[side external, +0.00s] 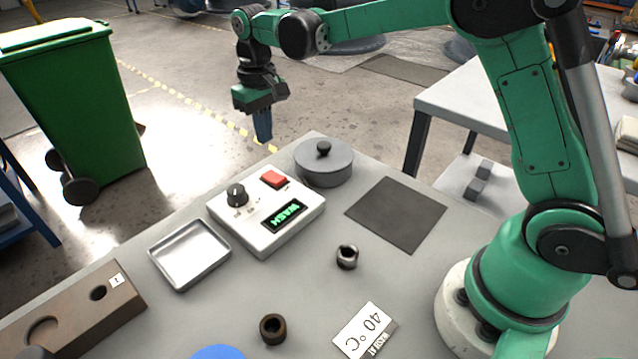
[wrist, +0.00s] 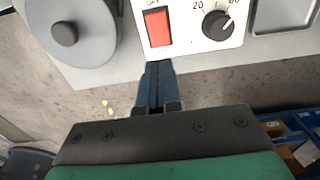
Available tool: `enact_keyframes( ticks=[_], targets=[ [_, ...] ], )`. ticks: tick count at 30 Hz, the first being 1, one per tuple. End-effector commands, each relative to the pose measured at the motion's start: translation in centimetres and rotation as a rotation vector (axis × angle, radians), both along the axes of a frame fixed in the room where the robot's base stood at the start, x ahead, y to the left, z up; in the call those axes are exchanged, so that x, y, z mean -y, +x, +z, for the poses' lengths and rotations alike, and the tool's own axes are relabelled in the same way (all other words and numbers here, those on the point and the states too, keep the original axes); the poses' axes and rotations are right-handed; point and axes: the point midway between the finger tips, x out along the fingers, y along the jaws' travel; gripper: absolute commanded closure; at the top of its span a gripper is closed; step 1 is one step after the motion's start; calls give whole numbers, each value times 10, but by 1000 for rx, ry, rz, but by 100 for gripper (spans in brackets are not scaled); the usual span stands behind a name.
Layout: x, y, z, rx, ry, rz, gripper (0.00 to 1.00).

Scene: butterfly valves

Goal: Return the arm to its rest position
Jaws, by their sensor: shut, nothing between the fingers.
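My gripper (side external: 263,126) is raised in the side view, beyond the far edge of the grey table (side external: 300,285). Its blue fingers are together and hold nothing. In the wrist view the shut fingers (wrist: 155,82) point toward the white control box (wrist: 190,18), apart from its red button (wrist: 158,28). In the side view the control box (side external: 268,212) has a black knob (side external: 236,194), a red switch (side external: 274,179) and a green display reading WASH.
A grey lidded pot (side external: 324,164) stands right of the box, a metal tray (side external: 190,254) left of it. A green bin (side external: 75,95) stands behind.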

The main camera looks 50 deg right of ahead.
Motion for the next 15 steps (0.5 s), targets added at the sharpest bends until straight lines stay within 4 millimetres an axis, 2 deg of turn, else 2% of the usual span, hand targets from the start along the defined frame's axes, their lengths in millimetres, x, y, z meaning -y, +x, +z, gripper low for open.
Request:
enact_keyframes(
  ticks=[5,10,15],
  targets=[
    [2,-14,17,60,2,-1,100],
    [6,-48,42,193,5,0,100],
    [10,-87,53,337,5,0,100]
  ],
)
